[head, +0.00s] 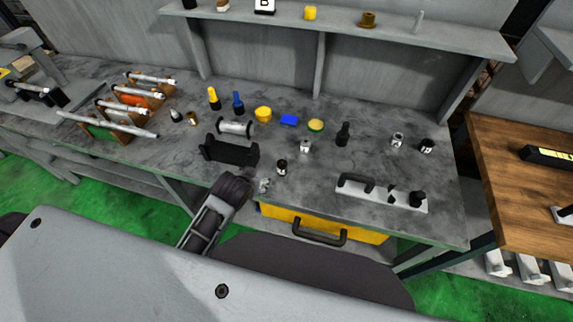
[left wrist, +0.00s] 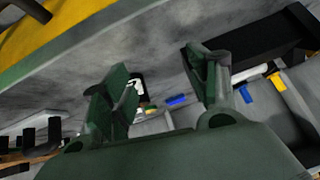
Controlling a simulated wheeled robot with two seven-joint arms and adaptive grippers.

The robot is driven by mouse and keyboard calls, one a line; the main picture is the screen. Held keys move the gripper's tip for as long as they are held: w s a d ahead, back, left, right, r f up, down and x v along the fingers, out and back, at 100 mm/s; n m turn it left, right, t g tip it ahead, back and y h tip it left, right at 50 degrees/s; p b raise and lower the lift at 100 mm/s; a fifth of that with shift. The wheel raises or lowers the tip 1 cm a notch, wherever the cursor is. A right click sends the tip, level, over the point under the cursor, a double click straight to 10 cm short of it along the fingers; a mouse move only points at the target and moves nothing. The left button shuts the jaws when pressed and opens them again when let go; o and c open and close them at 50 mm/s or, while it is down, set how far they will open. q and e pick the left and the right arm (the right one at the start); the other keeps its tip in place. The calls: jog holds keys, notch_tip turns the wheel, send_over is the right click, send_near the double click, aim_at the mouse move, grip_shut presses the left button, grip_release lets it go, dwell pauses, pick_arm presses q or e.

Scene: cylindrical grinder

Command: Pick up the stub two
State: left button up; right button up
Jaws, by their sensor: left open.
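Several small labelled stubs stand on the grey workbench (head: 375,165); their numbers are too small to read, so I cannot tell which is stub two. A dark stub with a white label (head: 282,167) stands near the front edge, just right of my left gripper (head: 262,183). A metallic one (head: 305,146) stands behind it, and a grey one (head: 397,140) and a black one (head: 427,146) stand at the right. In the left wrist view, my left gripper (left wrist: 163,80) is open, and a dark, white-labelled stub (left wrist: 136,86) shows beyond its left finger, partly hidden. My right gripper is not in view.
A black cradle (head: 229,152) stands left of the gripper, with a metal roller (head: 235,127) behind it. A yellow drawer (head: 345,229) is under the front edge. A plate with black handles (head: 382,194) lies to the right. Racks of shafts (head: 128,98) stand at left.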

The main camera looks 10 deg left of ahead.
pick_arm(q)
jog(key=w+d+r+m+t+h, duration=0.1)
jog(key=w+d+r+t+h, duration=0.1)
jog(key=w+d+r+t, duration=0.45)
jog(key=w+d+r+m+t+h, duration=0.1)
jog(key=w+d+r, duration=0.15)
jog(key=r, duration=0.75)
jog(key=w+d+r+m+t+h, duration=0.1)
jog(key=w+d+r+t+h, duration=0.2)
jog(key=w+r, duration=0.4)
jog(key=s+d+r+m+h, duration=0.4)
jog(key=d+r+m+h, duration=0.3)
jog(key=d+r+h, duration=0.15)
jog(key=s+d+m+g+h, duration=0.6)
jog(key=d+m+g, duration=0.4)
jog(key=g, duration=0.2)
jog(key=s+a+f+m+g+y, duration=0.25)
jog(key=f+m+g+y, duration=0.4)
jog(key=f, duration=0.95)
jog(key=w+a+f+n+y, duration=0.3)
jog(key=a+y, duration=0.3)
jog(key=a, duration=0.5)
jog(key=w+a+f+n+y, duration=0.3)
jog(key=a+y, duration=0.4)
jog(key=a, duration=0.4)
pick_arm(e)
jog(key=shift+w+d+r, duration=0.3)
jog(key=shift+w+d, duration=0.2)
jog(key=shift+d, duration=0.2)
